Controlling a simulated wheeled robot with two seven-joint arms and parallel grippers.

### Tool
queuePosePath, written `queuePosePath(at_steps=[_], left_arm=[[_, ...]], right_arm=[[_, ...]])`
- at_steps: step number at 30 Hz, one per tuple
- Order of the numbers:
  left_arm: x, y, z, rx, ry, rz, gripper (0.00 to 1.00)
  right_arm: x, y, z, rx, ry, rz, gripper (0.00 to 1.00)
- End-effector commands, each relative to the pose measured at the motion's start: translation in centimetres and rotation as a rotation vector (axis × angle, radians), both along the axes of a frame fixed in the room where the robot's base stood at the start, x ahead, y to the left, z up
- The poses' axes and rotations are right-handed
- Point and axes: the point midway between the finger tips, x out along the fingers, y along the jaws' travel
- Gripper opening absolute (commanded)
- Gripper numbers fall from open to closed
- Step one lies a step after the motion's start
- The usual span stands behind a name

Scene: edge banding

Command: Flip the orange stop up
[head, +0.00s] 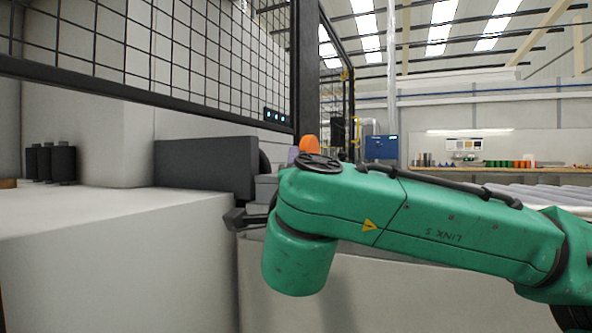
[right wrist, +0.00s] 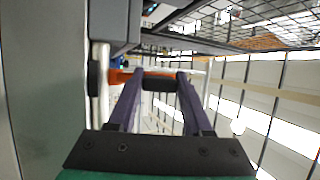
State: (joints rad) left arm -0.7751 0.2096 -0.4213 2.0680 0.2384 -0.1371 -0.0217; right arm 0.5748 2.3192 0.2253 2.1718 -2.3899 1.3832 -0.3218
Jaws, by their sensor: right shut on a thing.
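The orange stop (head: 309,144) shows in the head view as a small rounded orange piece just above my green right arm, beside the dark machine housing. In the right wrist view the orange stop (right wrist: 118,76) lies across the picture, with a dark section between my fingers. My right gripper (right wrist: 158,76) has its two purple fingers on either side of that dark section and is shut on the stop. In the head view my wrist hides most of this gripper; a bit of purple shows left of the orange piece. My left gripper is in neither view.
A dark grey box-shaped housing (head: 205,168) stands on the white machine top (head: 110,212), left of my wrist. Several black cylinders (head: 55,163) stand at the far left. A black mesh guard (head: 200,50) rises behind. Rollers (head: 550,193) lie at the right.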

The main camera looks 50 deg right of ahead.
Motion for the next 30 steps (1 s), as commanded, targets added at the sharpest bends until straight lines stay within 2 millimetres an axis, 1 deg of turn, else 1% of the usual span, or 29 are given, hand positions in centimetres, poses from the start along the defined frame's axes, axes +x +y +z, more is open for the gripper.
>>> queuePosePath(at_steps=[1, 2, 3, 4, 13, 17, 20, 30], left_arm=[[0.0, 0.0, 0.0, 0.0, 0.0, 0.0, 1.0], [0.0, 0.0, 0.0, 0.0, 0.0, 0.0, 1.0], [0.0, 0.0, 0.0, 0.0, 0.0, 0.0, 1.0], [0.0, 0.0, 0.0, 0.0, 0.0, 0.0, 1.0], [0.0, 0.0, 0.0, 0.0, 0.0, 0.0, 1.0], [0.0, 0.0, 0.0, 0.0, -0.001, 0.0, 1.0], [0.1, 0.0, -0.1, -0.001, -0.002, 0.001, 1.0], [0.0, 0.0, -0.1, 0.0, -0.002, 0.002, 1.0]], right_arm=[[0.0, 0.0, -0.2, -0.003, 0.005, -0.001, 0.0], [0.0, 0.0, -0.2, -0.004, 0.006, -0.002, 0.61], [0.0, 0.0, -0.2, -0.003, 0.005, -0.001, 0.77], [0.0, 0.0, -0.2, -0.003, 0.005, -0.001, 0.8], [0.0, 0.1, -0.1, -0.001, 0.003, 0.0, 0.8], [-0.7, 0.9, -0.5, -0.002, 0.003, 0.002, 0.8], [-1.9, 2.3, -1.2, -0.004, 0.003, 0.002, 0.8], [-7.5, 8.8, -4.1, -0.007, 0.004, -0.001, 0.8]])
